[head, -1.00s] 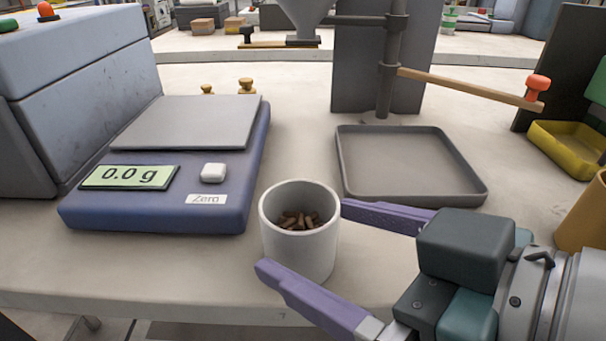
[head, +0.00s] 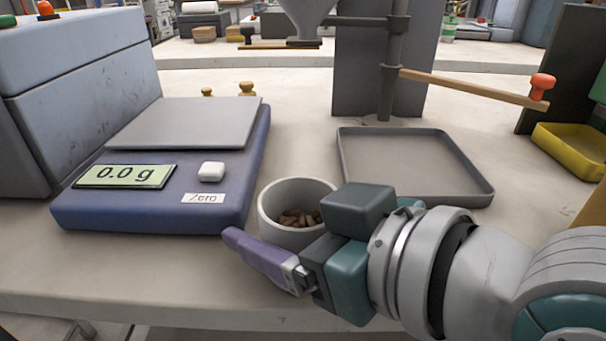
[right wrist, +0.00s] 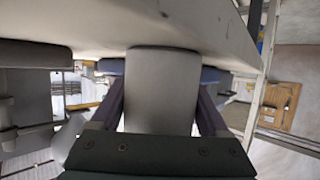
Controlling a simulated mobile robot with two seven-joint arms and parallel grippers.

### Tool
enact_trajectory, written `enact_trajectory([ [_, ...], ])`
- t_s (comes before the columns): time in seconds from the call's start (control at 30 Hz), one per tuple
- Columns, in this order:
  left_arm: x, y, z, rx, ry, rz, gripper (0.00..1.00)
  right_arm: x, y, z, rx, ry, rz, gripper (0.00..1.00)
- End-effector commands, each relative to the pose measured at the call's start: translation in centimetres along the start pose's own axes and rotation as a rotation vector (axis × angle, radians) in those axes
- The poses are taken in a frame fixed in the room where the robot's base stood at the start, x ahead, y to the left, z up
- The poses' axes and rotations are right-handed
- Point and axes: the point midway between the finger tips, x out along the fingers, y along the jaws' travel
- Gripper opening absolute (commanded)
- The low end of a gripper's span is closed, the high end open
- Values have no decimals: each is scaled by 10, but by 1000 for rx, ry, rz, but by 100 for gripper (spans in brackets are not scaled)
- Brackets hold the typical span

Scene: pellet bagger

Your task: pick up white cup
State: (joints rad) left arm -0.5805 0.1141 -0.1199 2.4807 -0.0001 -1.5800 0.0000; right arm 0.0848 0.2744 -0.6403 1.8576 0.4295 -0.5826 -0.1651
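The white cup (head: 284,202) stands upright at the front of the table, with brown pellets (head: 299,217) inside. Its lower right side is hidden behind my right gripper in the head view. My right gripper (right wrist: 162,105) is around the cup, one finger on each side. The cup's pale wall (right wrist: 163,80) fills the space between the fingers in the right wrist view. The fingers look open, though any gap to the wall is small and contact is hard to judge. In the head view only the near purple finger (head: 262,258) shows. My left gripper is not in view.
A blue scale (head: 150,207) reading 0.0 g is close left of the cup. A grey tray (head: 468,185) lies behind and right, under a stand with a funnel (head: 305,15) and a red-knobbed lever (head: 541,88). A yellow bin (head: 573,160) is at the far right.

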Motion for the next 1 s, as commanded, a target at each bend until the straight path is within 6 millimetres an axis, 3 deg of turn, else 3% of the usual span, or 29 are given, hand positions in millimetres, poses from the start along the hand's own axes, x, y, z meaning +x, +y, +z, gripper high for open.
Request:
enact_trajectory([
  [0.07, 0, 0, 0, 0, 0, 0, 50, 0, 0, 0, 0, 0, 0, 68],
  [0.53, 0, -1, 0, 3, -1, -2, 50, 0, 0, 0, 0, 0, 0, 16],
  [0.83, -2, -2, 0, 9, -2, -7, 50, -2, 0, -4, 0, 2, 0, 16],
  [1.0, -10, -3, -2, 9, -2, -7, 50, -8, 0, -21, -1, 4, 0, 16],
])
